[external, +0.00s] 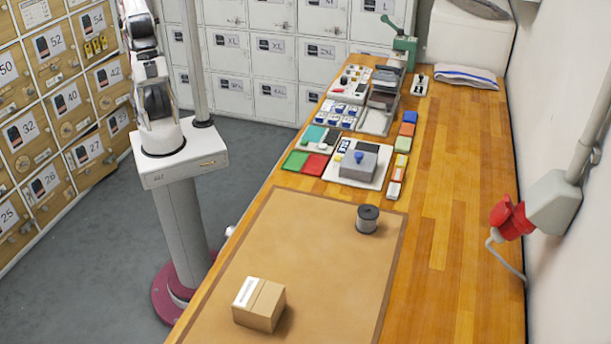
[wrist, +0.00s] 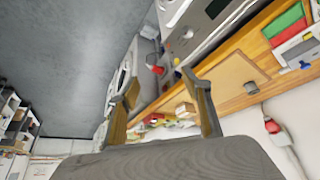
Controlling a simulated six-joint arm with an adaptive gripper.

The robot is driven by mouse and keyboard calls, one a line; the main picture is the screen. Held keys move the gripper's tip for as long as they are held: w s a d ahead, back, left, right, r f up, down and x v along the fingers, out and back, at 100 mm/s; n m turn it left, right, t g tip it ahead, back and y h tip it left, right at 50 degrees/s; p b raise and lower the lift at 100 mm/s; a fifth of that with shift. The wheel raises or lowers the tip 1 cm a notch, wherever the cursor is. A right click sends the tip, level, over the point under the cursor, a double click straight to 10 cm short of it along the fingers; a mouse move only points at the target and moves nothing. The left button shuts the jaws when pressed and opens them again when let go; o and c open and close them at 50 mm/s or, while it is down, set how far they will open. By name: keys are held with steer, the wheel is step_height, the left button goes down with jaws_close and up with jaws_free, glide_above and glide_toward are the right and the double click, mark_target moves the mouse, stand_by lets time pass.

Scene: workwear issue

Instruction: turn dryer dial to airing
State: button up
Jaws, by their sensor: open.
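My gripper (wrist: 160,78) shows in the wrist view with its two fingers wide apart and nothing between them. In the external view my arm runs up out of the top edge, and the gripper is out of the picture. Pale machine-like shapes (wrist: 122,84) stand beyond the fingertips in the wrist view, small and tilted. No dial setting can be read.
The wooden bench (external: 455,200) holds a cardboard box (external: 260,303), a dark spool (external: 367,219) and small trays. Numbered lockers (external: 52,95) stand left and grey lockers (external: 275,60) behind. A red plug (external: 510,214) sits on the right wall. The grey floor (external: 85,260) left of my base is clear.

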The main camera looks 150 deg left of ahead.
steer(key=d+f+m+g+h, duration=0.1)
steer(key=d+f+g, duration=0.3)
steer(key=d+f, duration=0.6)
steer(key=d+f+g, duration=0.4)
steer(key=d+f, duration=0.2)
steer(key=f, duration=0.7)
step_height(320, 180, down, 18)
steer(key=d+n+y, duration=0.1)
steer(key=d+n, duration=0.1)
steer(key=n, duration=0.1)
steer(key=s+a+f+n+t+y, duration=0.1)
steer(key=a+f+n+t+y, duration=0.15)
steer(key=a+f, duration=0.5)
steer(key=w+a+f+t+y, duration=0.1)
steer(key=a+f+t+y, duration=0.3)
steer(key=a, duration=0.5)
steer(key=w+a+r+n+t+y, duration=0.2)
steer(key=w+a+r+t+y, duration=0.2)
steer(key=a+r, duration=0.25)
steer(key=w+r+t+y, duration=0.2)
steer(key=w+r+t, duration=0.2)
steer(key=r, duration=0.5)
steer(key=shift+w+d+r+t, duration=0.35)
steer(key=shift+w+d+r, duration=0.05)
steer(key=shift+w, duration=0.3)
